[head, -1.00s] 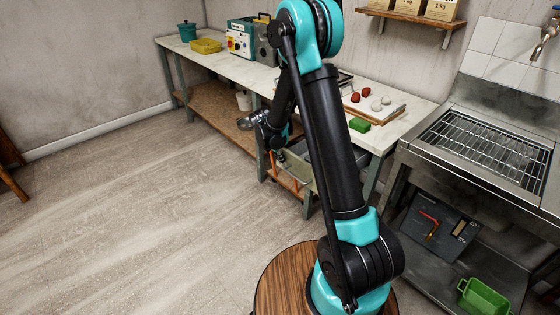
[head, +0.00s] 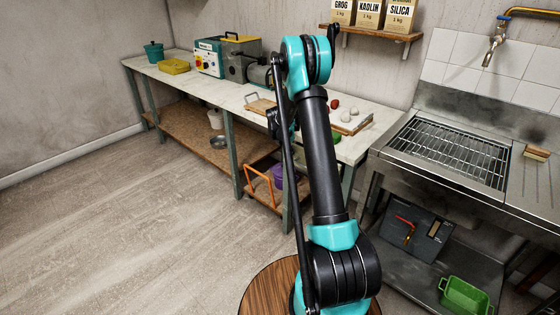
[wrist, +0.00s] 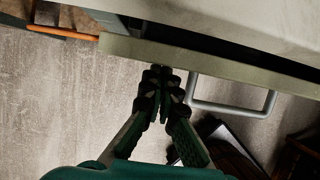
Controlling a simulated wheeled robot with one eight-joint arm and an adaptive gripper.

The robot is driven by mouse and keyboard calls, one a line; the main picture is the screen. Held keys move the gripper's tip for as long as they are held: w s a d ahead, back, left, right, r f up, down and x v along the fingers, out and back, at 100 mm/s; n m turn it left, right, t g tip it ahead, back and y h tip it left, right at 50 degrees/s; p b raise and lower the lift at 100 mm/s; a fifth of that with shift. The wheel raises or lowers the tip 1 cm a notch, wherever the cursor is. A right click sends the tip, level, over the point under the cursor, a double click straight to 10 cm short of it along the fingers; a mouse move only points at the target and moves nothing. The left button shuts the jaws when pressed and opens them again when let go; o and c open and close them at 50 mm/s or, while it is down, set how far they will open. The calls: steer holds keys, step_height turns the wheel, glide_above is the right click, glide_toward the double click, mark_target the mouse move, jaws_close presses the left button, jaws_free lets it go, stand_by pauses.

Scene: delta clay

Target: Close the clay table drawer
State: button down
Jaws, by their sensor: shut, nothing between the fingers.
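In the wrist view, the drawer front (wrist: 215,66) is a pale green-grey panel with a grey bar handle (wrist: 235,108). A dark gap shows between the panel and the table's edge, so the drawer stands a little open. My gripper (wrist: 163,78) is shut and empty, its fingertips at the panel's outer face, left of the handle. Contact cannot be told. In the head view, the clay table (head: 215,85) has a white top and green-grey legs. My arm hides my gripper and the drawer there.
An orange frame (head: 262,186) and a purple container (head: 278,178) are under the table. A steel bowl (head: 218,142) is on the lower shelf. A board with clay balls (head: 350,122) lies on top. A steel sink (head: 450,150) stands right. The floor at left is clear.

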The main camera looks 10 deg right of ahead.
steer(key=shift+w+d, duration=0.65)
steer(key=shift+d, duration=0.25)
steer(key=shift+w+d, duration=0.65)
steer(key=shift+d, duration=0.25)
steer(key=shift+d, duration=0.1)
steer(key=s+a+r, duration=0.5)
steer(key=a+r, duration=0.2)
steer(key=r, duration=0.3)
steer(key=s+r+m+y, duration=0.1)
steer(key=s+r+m, duration=0.15)
steer(key=s, duration=0.25)
steer(key=s+r+m, duration=0.1)
steer(key=s+m, duration=0.3)
steer(key=s, duration=0.2)
steer(key=s+a+f+m+y, duration=0.1)
steer(key=s+a+m, duration=0.1)
steer(key=s+m, duration=0.7)
steer(key=s+a+f+m+t+y, duration=0.1)
steer(key=s+m, duration=0.8)
steer(key=s, duration=1.4)
steer(key=shift+s+a+f+m+t+y, duration=0.15)
steer(key=shift+a+f+m+t+y, duration=0.25)
steer(key=shift+a, duration=0.6)
